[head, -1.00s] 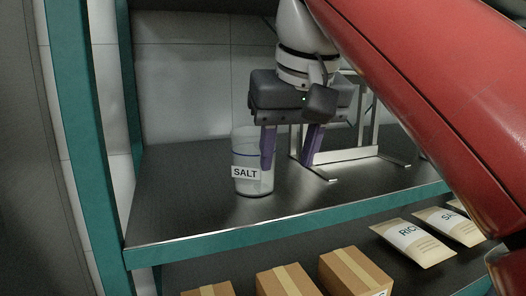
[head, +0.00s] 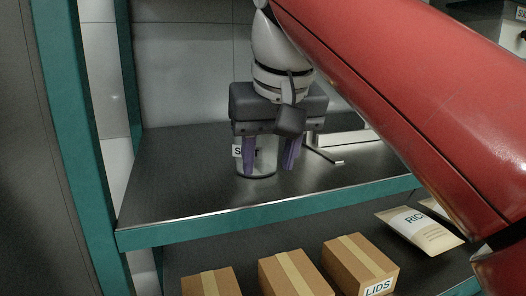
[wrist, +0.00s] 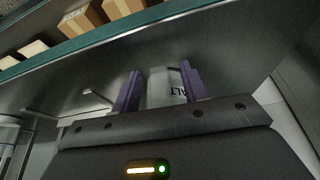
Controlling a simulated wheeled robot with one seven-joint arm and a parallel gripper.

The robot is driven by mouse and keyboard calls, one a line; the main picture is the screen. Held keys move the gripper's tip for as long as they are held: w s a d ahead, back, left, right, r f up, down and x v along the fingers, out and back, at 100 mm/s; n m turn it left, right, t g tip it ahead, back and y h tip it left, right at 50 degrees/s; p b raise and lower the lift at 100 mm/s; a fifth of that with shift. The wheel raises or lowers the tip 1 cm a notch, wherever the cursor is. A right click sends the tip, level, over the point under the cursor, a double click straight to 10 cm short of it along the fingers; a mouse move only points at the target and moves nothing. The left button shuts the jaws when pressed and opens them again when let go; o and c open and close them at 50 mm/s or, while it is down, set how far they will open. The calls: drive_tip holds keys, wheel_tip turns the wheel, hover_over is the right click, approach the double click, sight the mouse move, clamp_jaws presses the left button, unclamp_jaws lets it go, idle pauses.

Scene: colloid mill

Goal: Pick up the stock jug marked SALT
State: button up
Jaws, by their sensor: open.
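The stock jug (head: 262,160) is a clear, whitish container with a white SALT label, standing upright on the upper shelf. My gripper (head: 269,168) is over it with its purple fingers pointing down, one on each side of the jug. The left finger covers part of the label, and the gripper body hides the jug's top. In the wrist view the jug (wrist: 162,90) sits between the two open fingers (wrist: 160,90), with the end of the label showing by the right finger. I cannot tell whether either finger touches it.
The upper shelf (head: 170,200) has a teal front edge and is clear to the left of the jug. A metal rack (head: 335,158) stands close on the right. On the lower shelf are cardboard boxes (head: 290,275), one marked LIDS, and a RICE bag (head: 418,230).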

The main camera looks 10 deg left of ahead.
drive_tip(key=shift+f, duration=0.1)
clamp_jaws()
idle(0.4)
